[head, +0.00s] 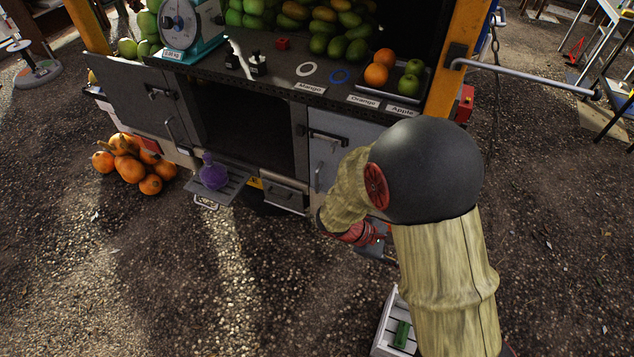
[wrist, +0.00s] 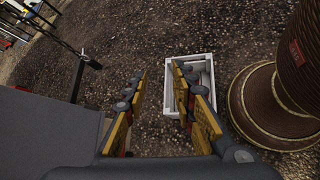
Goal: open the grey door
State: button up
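The truck's front has a light grey door (head: 338,158) right of the dark open compartment (head: 250,125). It looks shut, with a dark latch (head: 327,138) at its top and a thin pull handle (head: 318,177) at its left side. A darker grey panel (head: 128,98) with a similar latch (head: 159,92) is left of the compartment. My gripper is in front of the light grey door, low and mostly hidden behind my arm in the head view. In the wrist view my gripper (wrist: 160,85) has its fingers apart with nothing between them.
A white crate (head: 384,338) with a green thing in it stands on the ground; it also shows in the wrist view (wrist: 171,108). A purple flask (head: 213,173) stands on a fold-out step (head: 228,190). Pumpkins (head: 130,168) lie at left. A metal bar (head: 525,78) sticks out right.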

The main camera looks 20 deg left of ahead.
jog(key=w+a+f+n+t, duration=0.6)
jog(key=w+a+f+n, duration=0.2)
jog(key=f, duration=0.2)
jog(key=n+t+y, duration=0.9)
jog(key=n+y, duration=0.3)
jog(key=n, duration=0.1)
send_near(317, 183)
jog(key=w, duration=0.5)
jog(key=w+a+b, duration=0.1)
jog(key=w, duration=0.2)
jog(key=w+b, duration=0.1)
jog(key=w, duration=0.1)
jog(key=shift+w+a, duration=0.3)
jog(key=shift+c, duration=1.3)
jog(key=c, duration=0.4)
grip_shut()
